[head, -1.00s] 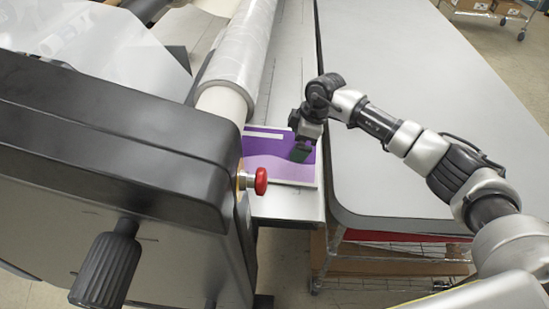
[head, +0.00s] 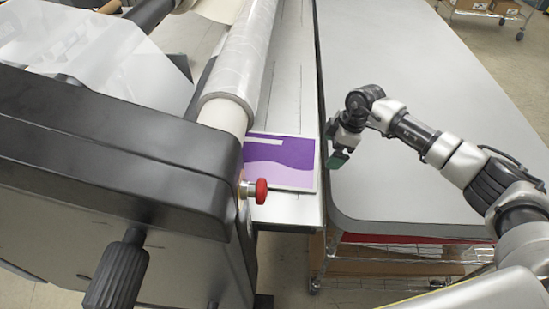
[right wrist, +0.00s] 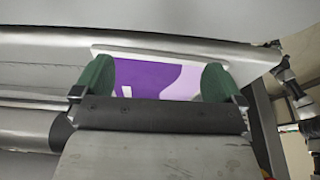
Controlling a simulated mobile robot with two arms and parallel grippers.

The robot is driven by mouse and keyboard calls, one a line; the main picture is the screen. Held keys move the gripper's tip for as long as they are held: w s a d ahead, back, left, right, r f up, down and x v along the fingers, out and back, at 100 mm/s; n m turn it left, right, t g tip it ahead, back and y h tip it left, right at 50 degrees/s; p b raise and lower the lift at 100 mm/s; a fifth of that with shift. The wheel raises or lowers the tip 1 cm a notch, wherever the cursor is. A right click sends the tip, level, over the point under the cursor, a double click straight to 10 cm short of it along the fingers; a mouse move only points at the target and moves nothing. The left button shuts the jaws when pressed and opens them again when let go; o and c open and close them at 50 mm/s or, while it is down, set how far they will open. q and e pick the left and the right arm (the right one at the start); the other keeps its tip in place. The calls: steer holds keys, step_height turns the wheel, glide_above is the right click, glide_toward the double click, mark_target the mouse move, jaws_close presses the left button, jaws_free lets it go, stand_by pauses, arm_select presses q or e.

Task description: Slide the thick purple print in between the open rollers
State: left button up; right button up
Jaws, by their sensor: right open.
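The purple print (head: 281,163) lies flat on the laminator's metal feed table (head: 290,208), its left edge close to the roller end and the black side housing. It also shows in the right wrist view (right wrist: 158,76), between and beyond my fingers. The roller (head: 243,60), wrapped in clear film, runs away from me at the left of the feed table. Whether there is a gap between rollers is hidden from this angle. My right gripper (head: 337,158) is open and empty, just right of the print and apart from it. Its green fingertips show wide apart in the right wrist view (right wrist: 158,80). My left gripper is not in view.
A black side housing (head: 120,140) with a black knob (head: 117,272) and a red button (head: 261,191) stands at the left. A large grey table (head: 420,130), mostly clear, adjoins the feed table at the right. A cart with boxes (head: 480,8) stands far back.

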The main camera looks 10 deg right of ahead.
mark_target(317, 154)
steer(key=shift+a, duration=0.1)
stand_by(0.6)
steer(key=shift+w+a, duration=0.25)
steer(key=shift+a, duration=0.45)
steer(key=shift+w+a, duration=0.2)
steer(key=shift+a, duration=0.45)
steer(key=shift+f+b, duration=0.5)
steer(key=shift+f, duration=1.1)
steer(key=shift+s+d+p, duration=0.15)
steer(key=shift+d+p, duration=0.1)
steer(key=shift+p, duration=0.1)
stand_by(0.5)
steer(key=shift+f, duration=0.1)
steer(key=shift+w+d+b, duration=0.15)
steer(key=shift+w+b, duration=0.25)
steer(key=shift+w, duration=0.15)
steer(key=shift+w+d+b, duration=0.15)
steer(key=shift+w+b, duration=0.25)
steer(key=shift+w, duration=0.15)
steer(key=shift+w+a+p, duration=0.1)
steer(key=shift+a+p, duration=0.05)
steer(key=shift+p, duration=0.15)
